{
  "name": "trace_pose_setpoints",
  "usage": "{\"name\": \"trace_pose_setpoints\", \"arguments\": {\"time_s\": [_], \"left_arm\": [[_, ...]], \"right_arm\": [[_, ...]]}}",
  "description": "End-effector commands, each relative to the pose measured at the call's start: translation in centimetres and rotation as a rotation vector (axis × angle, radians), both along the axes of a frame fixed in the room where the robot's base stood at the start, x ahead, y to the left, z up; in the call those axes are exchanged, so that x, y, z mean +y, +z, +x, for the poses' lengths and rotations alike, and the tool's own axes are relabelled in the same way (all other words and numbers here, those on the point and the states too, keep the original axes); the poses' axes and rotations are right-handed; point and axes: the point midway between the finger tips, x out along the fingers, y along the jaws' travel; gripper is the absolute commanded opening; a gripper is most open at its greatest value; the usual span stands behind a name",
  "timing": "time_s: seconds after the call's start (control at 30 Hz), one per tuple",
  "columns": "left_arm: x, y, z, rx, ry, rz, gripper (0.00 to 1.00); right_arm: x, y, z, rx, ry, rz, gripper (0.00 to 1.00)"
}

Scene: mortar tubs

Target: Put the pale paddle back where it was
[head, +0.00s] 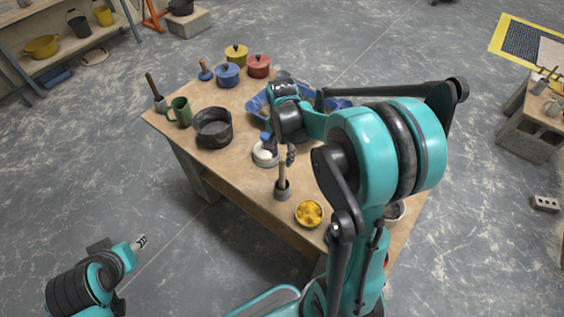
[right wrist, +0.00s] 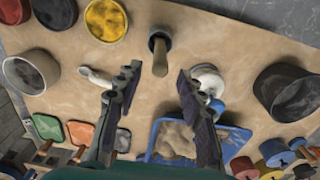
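A pale wooden stick, which looks like the pale paddle (head: 282,168), stands upright in a small dark cup (head: 282,192) near the table's front edge. In the right wrist view the paddle (right wrist: 160,62) rises from the cup (right wrist: 158,38) between and beyond my fingertips. My right gripper (right wrist: 158,76) is open around the line of the paddle, with gaps on both sides and no visible grip. In the head view my right gripper (head: 286,150) is partly hidden by its own wrist. My left gripper (head: 140,242) is off the table at lower left, too small to judge.
A yellow-filled bowl (head: 309,213) stands right of the cup. A white-topped dish (head: 265,154) is behind it. A dark pot (head: 213,128), green mug (head: 180,112) and dark-handled tool in a cup (head: 158,101) stand at left. A blue tub (right wrist: 235,140) holds pale material.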

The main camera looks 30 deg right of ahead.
Motion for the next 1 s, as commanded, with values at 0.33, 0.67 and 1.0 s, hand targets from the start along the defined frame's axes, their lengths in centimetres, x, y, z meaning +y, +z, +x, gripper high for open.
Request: {"name": "trace_pose_setpoints", "arguments": {"time_s": [0.33,0.67,1.0], "left_arm": [[0.0,0.6,0.0,0.000,0.000,0.000,0.43],[0.0,0.5,0.0,0.000,0.000,0.000,0.43],[0.0,0.6,0.0,0.000,0.000,0.000,0.43]], "right_arm": [[1.0,4.0,-0.7,-0.039,0.077,-0.011,0.39],[6.9,9.1,-6.5,-0.325,0.663,-0.151,0.39],[10.3,9.7,-10.8,-0.528,1.099,-0.342,0.39]]}}
